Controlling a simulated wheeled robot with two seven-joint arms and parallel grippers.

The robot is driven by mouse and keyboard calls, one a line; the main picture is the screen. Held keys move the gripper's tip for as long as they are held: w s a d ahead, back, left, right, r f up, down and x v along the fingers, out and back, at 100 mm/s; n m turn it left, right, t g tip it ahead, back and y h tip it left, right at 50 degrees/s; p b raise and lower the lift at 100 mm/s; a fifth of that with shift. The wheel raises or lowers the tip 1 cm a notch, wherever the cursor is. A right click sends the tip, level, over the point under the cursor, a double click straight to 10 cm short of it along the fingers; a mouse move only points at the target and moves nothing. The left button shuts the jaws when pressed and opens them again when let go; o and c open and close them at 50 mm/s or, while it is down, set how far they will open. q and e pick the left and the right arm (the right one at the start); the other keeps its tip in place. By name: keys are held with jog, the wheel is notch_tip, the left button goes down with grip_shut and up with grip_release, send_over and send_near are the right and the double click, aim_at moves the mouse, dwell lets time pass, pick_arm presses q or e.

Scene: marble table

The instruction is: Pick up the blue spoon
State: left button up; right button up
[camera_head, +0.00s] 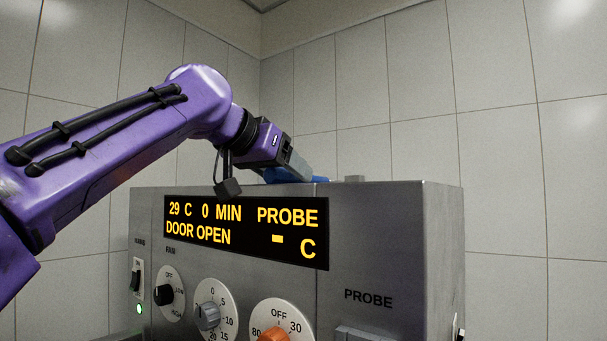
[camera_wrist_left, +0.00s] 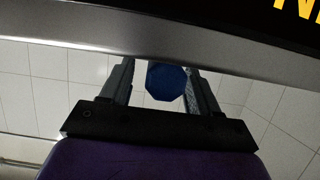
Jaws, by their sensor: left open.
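A blue thing (camera_head: 315,179), which looks like part of the blue spoon, lies on top of the steel appliance, low against its upper edge. Most of it is hidden behind my left gripper (camera_head: 298,172) and the appliance edge. In the left wrist view a blue, many-sided piece (camera_wrist_left: 166,82) shows between the two fingers of my left gripper. The fingers are open on either side of it. I cannot tell whether they touch it. My right gripper is not in view.
The steel appliance (camera_head: 395,240) fills the lower middle, with a lit display (camera_head: 245,230) reading DOOR OPEN, and several knobs and a switch on its front. A small grey block (camera_head: 355,179) stands on its top. Tiled walls rise behind.

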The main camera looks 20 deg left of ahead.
pick_arm(q)
jog(key=shift+s, duration=0.15)
jog(key=c, duration=1)
jog(key=shift+r, duration=0.1)
jog(key=shift+c, duration=0.2)
jog(key=shift+r+p, duration=0.3)
jog(key=shift+r, duration=0.05)
notch_tip(320, 180, up, 4)
jog(key=p, duration=0.2)
jog(key=shift+f+p, duration=0.25)
jog(key=shift+p, duration=0.1)
jog(key=s+d+r, duration=0.5)
jog(key=s+r, duration=0.3)
jog(key=s, duration=0.5)
jog(key=shift+d+r+p, duration=0.2)
jog(key=shift+r+p, duration=0.1)
jog(key=shift+r, duration=0.05)
